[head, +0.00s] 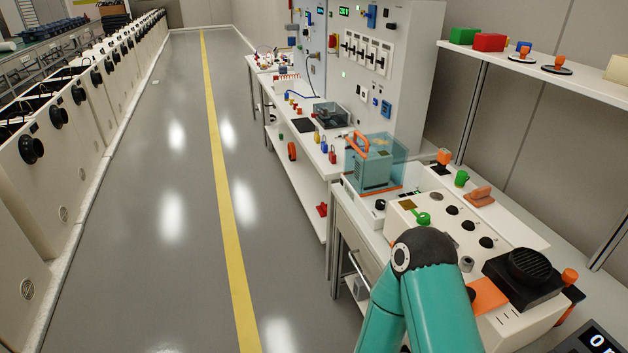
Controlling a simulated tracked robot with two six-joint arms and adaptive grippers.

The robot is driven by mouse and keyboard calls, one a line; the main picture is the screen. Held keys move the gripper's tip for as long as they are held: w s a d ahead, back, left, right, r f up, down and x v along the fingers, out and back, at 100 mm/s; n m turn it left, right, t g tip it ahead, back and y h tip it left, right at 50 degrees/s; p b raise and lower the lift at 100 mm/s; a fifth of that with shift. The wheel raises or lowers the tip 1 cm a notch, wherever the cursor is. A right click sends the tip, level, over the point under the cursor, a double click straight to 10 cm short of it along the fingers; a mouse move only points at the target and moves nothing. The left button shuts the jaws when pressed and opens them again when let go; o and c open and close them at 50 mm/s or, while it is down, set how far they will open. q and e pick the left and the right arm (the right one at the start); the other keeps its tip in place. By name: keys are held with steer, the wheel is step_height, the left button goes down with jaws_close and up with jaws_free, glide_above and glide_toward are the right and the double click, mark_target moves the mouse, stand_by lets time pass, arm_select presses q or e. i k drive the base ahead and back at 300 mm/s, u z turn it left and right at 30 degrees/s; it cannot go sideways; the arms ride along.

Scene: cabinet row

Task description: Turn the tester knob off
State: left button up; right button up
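A white bench device with a clear bluish cover (395,150) and an orange handle stands on the right bench. A small black knob (380,205) sits on its front. Beside it is a cream box (405,222) with several black knobs (452,210) on its top and a green ring-shaped piece (423,218). I cannot tell which of these is the tester knob or how it is set. One teal arm of mine rises in front of the cream box and hides part of it. Neither gripper shows.
A black vented unit (522,272) and an orange pad (487,295) are at the lower right. A shelf (570,85) with coloured blocks overhangs the bench. A cabinet row with black dials (32,150) lines the left. The aisle floor (140,230) is clear.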

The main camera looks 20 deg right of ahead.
mark_target(379, 203)
steer(key=i, duration=1.3)
steer(key=z, duration=0.65)
steer(key=i, duration=0.4)
steer(key=z, duration=0.3)
